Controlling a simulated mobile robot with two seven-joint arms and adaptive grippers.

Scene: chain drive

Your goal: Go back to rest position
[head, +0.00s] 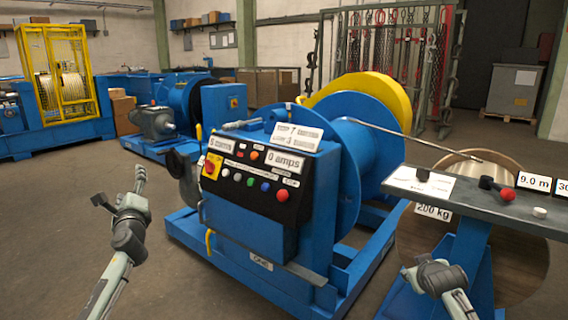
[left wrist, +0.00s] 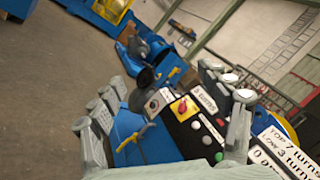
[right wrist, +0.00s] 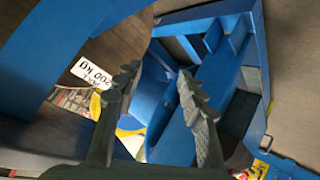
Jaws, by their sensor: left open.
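My left gripper (head: 120,186) is in the air left of the blue winch's control panel (head: 258,178), apart from it. In the left wrist view the left gripper (left wrist: 163,78) has its fingers wide apart with nothing held; the panel's buttons show beyond them. My right gripper (head: 432,272) is low in front of the blue lever stand (head: 455,200). In the right wrist view the right gripper (right wrist: 157,76) has its fingers apart and nothing between them; blue frame parts and a "200 kg" label (right wrist: 91,73) show beyond.
The blue winch (head: 345,160) with its yellow guard (head: 378,88) fills the middle. A large round disc (head: 525,262) stands behind the lever stand. A yellow cage (head: 56,65) and another blue machine (head: 185,97) stand at the back left. The floor (head: 55,215) at left is clear.

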